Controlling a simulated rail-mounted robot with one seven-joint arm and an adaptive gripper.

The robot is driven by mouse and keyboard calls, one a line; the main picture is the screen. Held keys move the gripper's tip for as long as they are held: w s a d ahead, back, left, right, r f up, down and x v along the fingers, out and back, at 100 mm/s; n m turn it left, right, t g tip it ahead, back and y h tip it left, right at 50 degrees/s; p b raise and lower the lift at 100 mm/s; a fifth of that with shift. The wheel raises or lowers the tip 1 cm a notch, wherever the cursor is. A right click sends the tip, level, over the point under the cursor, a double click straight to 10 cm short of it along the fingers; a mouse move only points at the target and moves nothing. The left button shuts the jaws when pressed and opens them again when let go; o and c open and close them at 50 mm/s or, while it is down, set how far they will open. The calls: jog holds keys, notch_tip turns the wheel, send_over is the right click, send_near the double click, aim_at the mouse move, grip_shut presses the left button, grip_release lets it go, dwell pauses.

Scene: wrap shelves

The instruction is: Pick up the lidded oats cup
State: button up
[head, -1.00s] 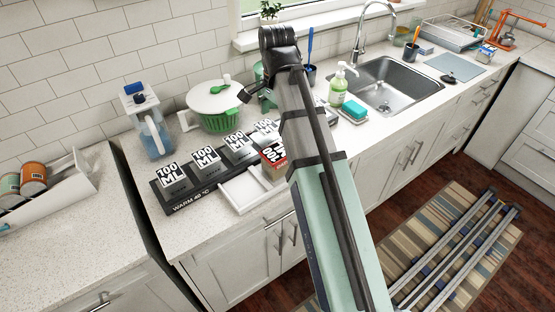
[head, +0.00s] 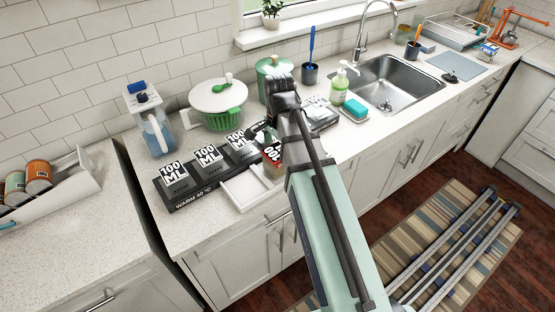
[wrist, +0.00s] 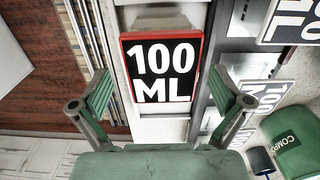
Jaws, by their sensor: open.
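A squarish cup with a red-edged lid (head: 272,153) stands at the right end of the white tray, in front of the dark warmer; I take it to be the oats cup. Its black "100 ML" top (wrist: 162,70) faces up in the wrist view. My gripper (wrist: 160,80) is open above it, one finger to each side, with gaps between fingers and lid. In the head view the arm hides most of my gripper, and the cup's right side is partly covered. The cup's contents cannot be seen.
Several black-and-white "100 ML" blocks (head: 208,155) stand on the dark warmer (head: 190,195) just behind. The white tray (head: 243,190) is bare left of the cup. A green canister (head: 272,72), salad spinner (head: 217,97) and soap bottle (head: 339,85) stand nearby.

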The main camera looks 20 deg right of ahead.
jog(key=shift+w+f+p, duration=0.1)
jog(key=shift+f+p, duration=1)
jog(key=shift+f, duration=1.5)
jog(key=c, duration=1.4)
